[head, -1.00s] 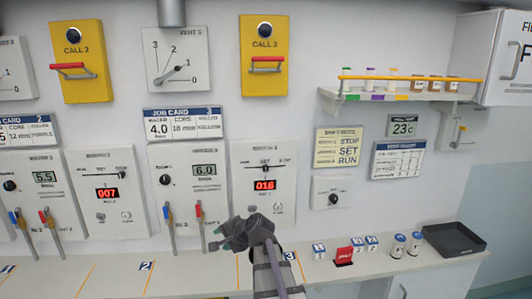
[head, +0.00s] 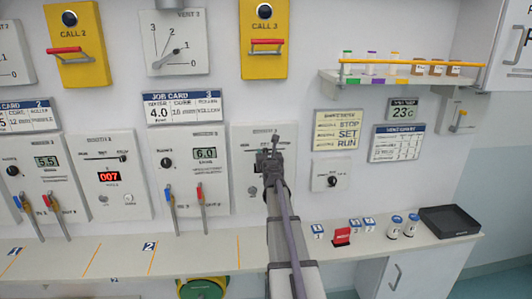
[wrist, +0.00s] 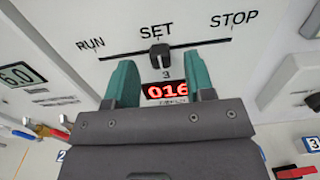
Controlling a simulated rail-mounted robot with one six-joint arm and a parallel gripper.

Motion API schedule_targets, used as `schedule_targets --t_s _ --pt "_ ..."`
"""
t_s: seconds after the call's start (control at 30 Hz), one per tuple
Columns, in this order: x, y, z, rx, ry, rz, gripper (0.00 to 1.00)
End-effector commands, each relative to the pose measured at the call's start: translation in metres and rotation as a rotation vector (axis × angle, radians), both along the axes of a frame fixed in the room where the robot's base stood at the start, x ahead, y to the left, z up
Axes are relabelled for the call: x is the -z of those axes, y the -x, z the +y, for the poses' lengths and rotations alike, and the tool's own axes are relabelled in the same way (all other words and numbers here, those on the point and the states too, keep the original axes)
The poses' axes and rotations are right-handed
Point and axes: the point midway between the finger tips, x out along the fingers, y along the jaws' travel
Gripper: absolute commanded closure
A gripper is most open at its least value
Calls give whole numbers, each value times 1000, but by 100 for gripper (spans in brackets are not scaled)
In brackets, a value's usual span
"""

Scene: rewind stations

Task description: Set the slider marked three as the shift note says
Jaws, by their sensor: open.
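The slider marked three (wrist: 160,57) is a dark knob on a horizontal track labelled RUN, SET and STOP in the wrist view. The knob stands at SET, mid-track. Below it are a "3" and a red display (wrist: 168,90) reading 016. My gripper (wrist: 160,80) is open, its two teal fingers on either side of the display and just below the knob. I cannot tell whether they touch the panel.
Left of the panel is a unit reading 6.0 (head: 205,153) with blue and red levers below. A small dial box (head: 330,175) is at right.

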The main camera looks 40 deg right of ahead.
Motion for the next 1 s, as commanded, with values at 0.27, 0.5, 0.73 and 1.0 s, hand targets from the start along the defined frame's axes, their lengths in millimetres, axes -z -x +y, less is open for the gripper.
schedule_targets --t_s 0.27,0.5,0.73,1.0 --pt "0 -22 -14 -1 1 1 51" --pt "0 -21 -13 -1 1 1 63" --pt "0 -21 -13 -1 1 1 85" --pt "0 -21 -13 -1 1 1 100"
